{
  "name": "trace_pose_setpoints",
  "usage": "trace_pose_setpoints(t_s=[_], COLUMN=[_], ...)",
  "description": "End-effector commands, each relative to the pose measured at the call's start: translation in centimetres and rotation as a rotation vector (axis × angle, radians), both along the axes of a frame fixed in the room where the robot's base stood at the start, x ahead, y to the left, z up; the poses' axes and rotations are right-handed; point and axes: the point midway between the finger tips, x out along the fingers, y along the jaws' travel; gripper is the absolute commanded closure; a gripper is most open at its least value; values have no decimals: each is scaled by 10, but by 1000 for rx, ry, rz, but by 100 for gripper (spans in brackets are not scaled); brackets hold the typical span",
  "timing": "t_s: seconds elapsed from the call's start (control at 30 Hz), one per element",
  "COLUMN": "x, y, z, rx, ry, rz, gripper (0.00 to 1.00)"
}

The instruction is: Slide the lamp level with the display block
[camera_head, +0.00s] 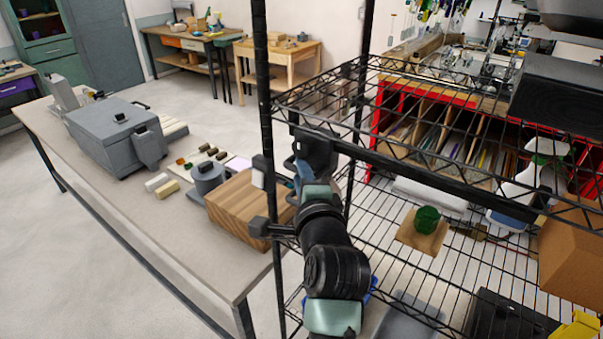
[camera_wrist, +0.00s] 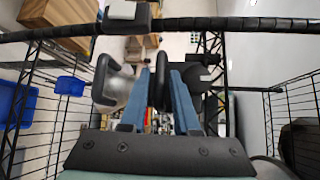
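The display block seems to be the striped wooden block (camera_head: 228,205) on the workbench edge; part of it shows in the wrist view (camera_wrist: 50,14). The likely lamp is a small dark holder with a pale face (camera_head: 258,178) at the black shelf post. It shows near the post in the wrist view (camera_wrist: 124,14). In the head view it looks a little higher than the wooden block's middle. My gripper (camera_head: 303,165) is inside the shelf, right of the post.
A dark bracket (camera_head: 257,228) sits lower at the post. The wire shelf (camera_head: 400,150) surrounds my arm.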

Motion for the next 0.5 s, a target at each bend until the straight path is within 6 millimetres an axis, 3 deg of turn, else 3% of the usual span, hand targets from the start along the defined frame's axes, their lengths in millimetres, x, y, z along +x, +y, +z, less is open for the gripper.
trace_pose_setpoints(t_s=[0.03,0.2,0.5], x=[0,0,0], y=[0,0,0], z=[0,0,0], rx=[0,0,0], ry=[0,0,0], rz=[0,0,-1], gripper=[72,100,100])
